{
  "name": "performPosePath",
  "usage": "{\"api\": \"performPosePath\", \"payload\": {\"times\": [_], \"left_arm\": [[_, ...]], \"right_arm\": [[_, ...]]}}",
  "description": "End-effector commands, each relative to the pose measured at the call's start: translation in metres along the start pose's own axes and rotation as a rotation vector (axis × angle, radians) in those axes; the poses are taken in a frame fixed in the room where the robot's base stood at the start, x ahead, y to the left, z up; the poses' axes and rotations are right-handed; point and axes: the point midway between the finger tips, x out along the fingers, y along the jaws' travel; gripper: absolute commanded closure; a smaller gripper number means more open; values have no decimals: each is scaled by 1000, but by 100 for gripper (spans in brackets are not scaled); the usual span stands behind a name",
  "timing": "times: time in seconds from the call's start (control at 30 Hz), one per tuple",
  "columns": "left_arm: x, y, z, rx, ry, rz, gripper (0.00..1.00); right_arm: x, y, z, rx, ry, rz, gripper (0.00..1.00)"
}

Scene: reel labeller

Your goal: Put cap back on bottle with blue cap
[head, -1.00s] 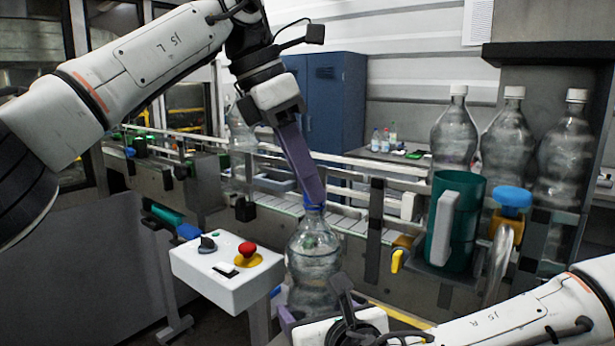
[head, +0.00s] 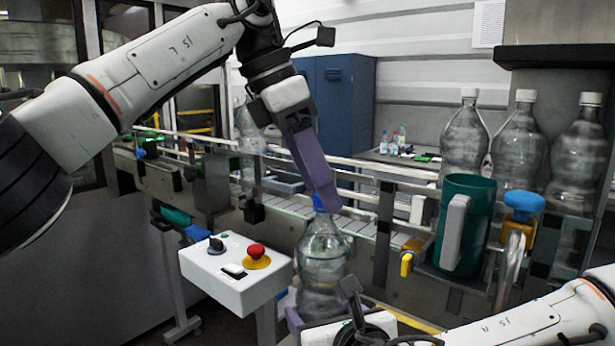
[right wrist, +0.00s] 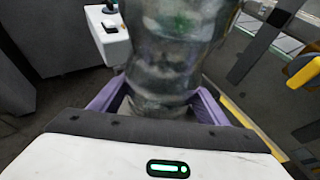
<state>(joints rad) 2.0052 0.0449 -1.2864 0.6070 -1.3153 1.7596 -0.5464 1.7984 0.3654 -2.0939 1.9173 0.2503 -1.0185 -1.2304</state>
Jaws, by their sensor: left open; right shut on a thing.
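A clear bottle (head: 322,262) stands upright in front of the conveyor, with a blue cap (head: 319,203) at its neck. My right gripper (head: 300,322) is shut on the bottle's lower part. In the right wrist view the bottle (right wrist: 172,45) sits between the purple fingers. My left gripper (head: 325,198) comes down from above, with its purple fingers beside the blue cap. It is open. The fingers partly cover the cap, so I cannot tell how well it is seated on the neck.
A white control box (head: 228,275) with a red button stands just left of the bottle. A green pitcher (head: 476,225) and a blue-topped knob (head: 524,201) are to the right. Several white-capped bottles (head: 516,148) stand behind them. The conveyor (head: 290,207) runs behind the bottle.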

Motion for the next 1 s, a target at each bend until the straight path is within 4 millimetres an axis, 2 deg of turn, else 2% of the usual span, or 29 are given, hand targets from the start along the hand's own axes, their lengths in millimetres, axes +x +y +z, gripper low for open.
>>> {"api": "performPosePath", "payload": {"times": [0.57,0.87,1.0], "left_arm": [[-51,-1,0,-1,-1,1,36],[-59,1,-21,1,-1,-2,36],[-67,1,-38,-1,-3,0,36]], "right_arm": [[0,-1,2,0,-3,-3,94],[0,-1,2,0,-4,-2,94],[0,-1,2,-1,-4,-2,94]]}}
